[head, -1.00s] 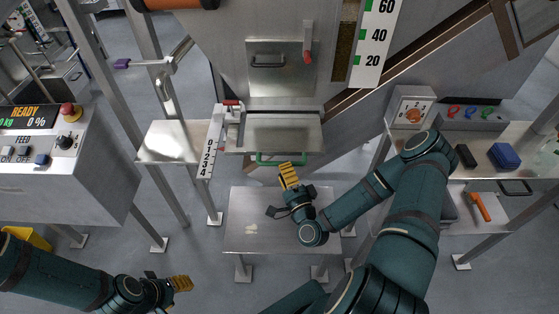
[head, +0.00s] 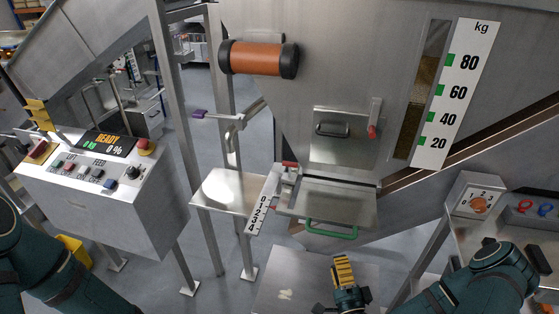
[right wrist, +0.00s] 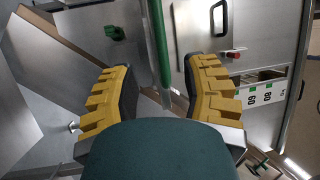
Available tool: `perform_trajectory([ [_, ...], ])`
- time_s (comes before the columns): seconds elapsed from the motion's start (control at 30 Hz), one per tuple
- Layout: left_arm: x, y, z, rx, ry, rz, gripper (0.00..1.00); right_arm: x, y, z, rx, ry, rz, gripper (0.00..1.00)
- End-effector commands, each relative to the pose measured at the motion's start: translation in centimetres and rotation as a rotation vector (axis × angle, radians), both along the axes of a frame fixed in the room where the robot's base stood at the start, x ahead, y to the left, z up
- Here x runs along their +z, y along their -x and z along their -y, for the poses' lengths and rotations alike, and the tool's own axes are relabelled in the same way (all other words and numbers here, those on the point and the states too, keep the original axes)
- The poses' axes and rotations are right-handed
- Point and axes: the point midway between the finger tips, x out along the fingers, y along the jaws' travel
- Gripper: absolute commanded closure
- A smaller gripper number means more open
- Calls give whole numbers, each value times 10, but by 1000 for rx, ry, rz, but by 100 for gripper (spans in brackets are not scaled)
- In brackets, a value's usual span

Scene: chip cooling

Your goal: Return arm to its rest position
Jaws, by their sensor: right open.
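My right gripper (head: 343,270) shows at the bottom of the head view, in front of and below the drawer with the green handle (head: 331,230). In the right wrist view its two yellow ribbed fingers (right wrist: 160,98) stand wide apart with nothing between them at the tips; the green handle (right wrist: 159,45) shows beyond them. My right arm (head: 485,282) comes in from the lower right. My left arm (head: 60,270) shows at the lower left, but its gripper is out of the picture.
A low metal table (head: 268,290) with small pale pieces (head: 286,294) on it is below the drawer. A control panel (head: 100,185) reading READY stands at left. A steel hopper (head: 340,70) with a kg scale (head: 457,95) fills the back. A dial box (head: 474,197) is at right.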

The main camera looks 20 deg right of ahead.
Motion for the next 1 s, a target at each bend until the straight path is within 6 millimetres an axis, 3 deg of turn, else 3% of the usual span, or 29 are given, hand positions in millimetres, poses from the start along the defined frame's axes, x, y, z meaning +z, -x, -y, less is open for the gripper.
perform_trajectory([
  [0.17, 0, 0, 0, 0, 0, 0, 54, -5, -8, -14, 56, 36, -54, 55],
  [0.33, 0, 0, 0, 0, 0, 0, 54, -31, -28, -67, 279, 200, -279, 55],
  [0.47, 0, 0, 0, 0, 0, 0, 54, -58, -28, -111, 490, 375, -495, 55],
  [0.7, 0, 0, 0, 0, 0, 0, 54, -87, 2, -160, 832, 667, -845, 55],
  [1.0, 0, 0, 0, 0, 0, 0, 54, -80, 52, -186, 1123, 859, -1147, 55],
])
